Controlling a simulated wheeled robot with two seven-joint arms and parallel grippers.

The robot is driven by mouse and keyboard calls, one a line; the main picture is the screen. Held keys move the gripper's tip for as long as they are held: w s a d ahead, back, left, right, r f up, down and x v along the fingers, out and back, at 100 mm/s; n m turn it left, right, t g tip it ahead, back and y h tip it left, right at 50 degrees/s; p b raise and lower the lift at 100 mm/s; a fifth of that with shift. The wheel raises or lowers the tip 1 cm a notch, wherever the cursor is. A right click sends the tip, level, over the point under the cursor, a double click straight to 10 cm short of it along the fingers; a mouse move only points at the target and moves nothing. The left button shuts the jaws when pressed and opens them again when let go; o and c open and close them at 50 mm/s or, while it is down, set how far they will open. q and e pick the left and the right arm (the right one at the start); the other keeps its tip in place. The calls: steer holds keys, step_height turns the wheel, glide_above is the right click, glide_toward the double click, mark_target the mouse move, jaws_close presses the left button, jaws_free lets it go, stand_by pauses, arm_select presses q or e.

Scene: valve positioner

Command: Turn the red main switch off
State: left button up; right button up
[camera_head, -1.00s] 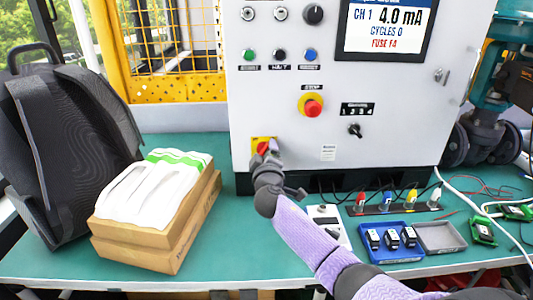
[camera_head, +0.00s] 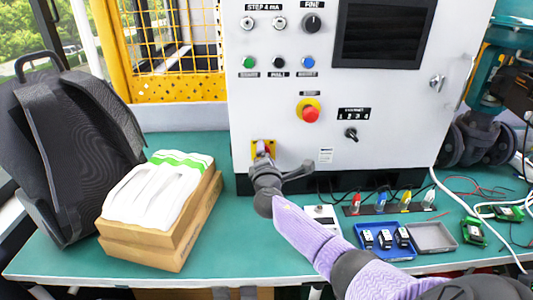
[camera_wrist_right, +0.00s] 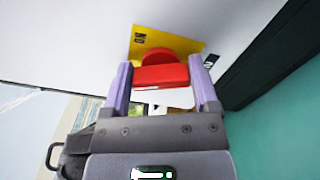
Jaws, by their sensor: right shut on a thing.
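The red main switch (camera_wrist_right: 160,74) sits on a yellow plate (camera_wrist_right: 180,44) on the cabinet front. In the wrist view its red handle lies between the two purple fingers of my right gripper (camera_wrist_right: 161,64), which is shut on it. In the head view my right gripper (camera_head: 263,160) is at the yellow plate (camera_head: 271,146), low on the left of the cabinet, and covers most of the switch. The display (camera_head: 383,34) is dark. My left gripper is not in view.
A red stop button (camera_head: 311,113) and a small black selector (camera_head: 351,134) are on the cabinet (camera_head: 410,110). A black backpack (camera_head: 75,150) and a cardboard box (camera_head: 150,253) with white packaging stand at left. A blue tray (camera_head: 395,255) lies at right on the green table.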

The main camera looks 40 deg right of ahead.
steer(key=shift+r+n+p, duration=0.1)
steer(key=shift+n+p, duration=0.25)
steer(key=shift+n, duration=1.55)
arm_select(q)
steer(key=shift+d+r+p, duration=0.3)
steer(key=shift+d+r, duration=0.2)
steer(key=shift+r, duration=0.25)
arm_select(e)
steer(key=shift+n, duration=0.3)
steer(key=shift+a, duration=0.1)
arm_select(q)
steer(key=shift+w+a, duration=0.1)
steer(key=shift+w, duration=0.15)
arm_select(e)
steer(key=o, duration=1.1)
